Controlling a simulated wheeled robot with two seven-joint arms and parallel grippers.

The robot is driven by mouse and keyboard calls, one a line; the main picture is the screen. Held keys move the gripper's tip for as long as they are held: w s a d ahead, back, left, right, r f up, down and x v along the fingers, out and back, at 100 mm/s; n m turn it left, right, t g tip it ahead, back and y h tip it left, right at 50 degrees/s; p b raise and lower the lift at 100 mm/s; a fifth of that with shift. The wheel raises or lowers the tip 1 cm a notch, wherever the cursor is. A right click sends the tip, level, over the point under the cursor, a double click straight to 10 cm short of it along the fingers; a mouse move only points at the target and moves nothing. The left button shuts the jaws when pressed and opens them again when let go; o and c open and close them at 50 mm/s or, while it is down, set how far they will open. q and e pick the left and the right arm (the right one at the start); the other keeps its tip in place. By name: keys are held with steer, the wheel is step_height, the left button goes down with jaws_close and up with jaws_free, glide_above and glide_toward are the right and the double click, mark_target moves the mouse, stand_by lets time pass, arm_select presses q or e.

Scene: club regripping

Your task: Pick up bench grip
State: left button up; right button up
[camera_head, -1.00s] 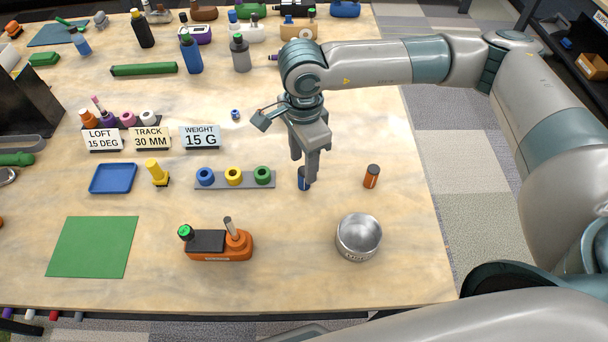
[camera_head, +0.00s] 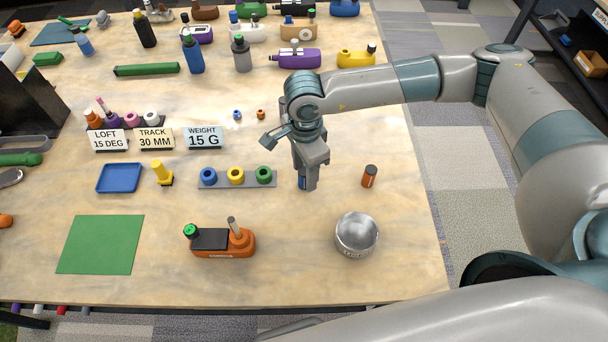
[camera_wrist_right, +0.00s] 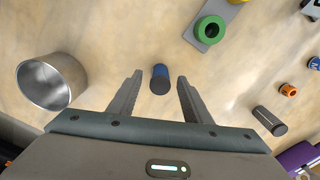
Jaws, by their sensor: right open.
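A small blue cylinder with a dark end (camera_head: 302,183) stands on the table right of the ring strip. It also shows in the right wrist view (camera_wrist_right: 160,79). An orange cylinder with a dark top (camera_head: 369,176) stands to its right. No label tells me which one is the bench grip. My right gripper (camera_head: 306,184) points down at the blue cylinder and partly covers it. In the wrist view its fingers (camera_wrist_right: 158,88) are open, one on each side of the blue cylinder, with a visible gap on both sides. My left gripper is out of view.
A grey strip (camera_head: 222,184) with blue, yellow and green rings lies to the left. Bare table surrounds the blue cylinder.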

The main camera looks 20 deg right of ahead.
mark_target(304, 170)
steer(key=c, duration=1.1)
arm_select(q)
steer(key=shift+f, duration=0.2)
arm_select(e)
steer(key=shift+r, duration=0.2)
steer(key=shift+r+b, duration=0.2)
steer(key=shift+b, duration=0.15)
step_height(304, 170, up, 3)
steer(key=shift+r+b, duration=0.1)
steer(key=shift+b, duration=1)
arm_select(q)
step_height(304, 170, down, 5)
steer(key=b, duration=0.3)
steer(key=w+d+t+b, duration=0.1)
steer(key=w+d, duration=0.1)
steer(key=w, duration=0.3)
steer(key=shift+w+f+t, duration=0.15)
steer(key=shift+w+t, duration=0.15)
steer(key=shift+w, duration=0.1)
arm_select(e)
steer(key=s+d+r, duration=0.7)
steer(key=d, duration=0.2)
steer(key=shift+s, duration=0.25)
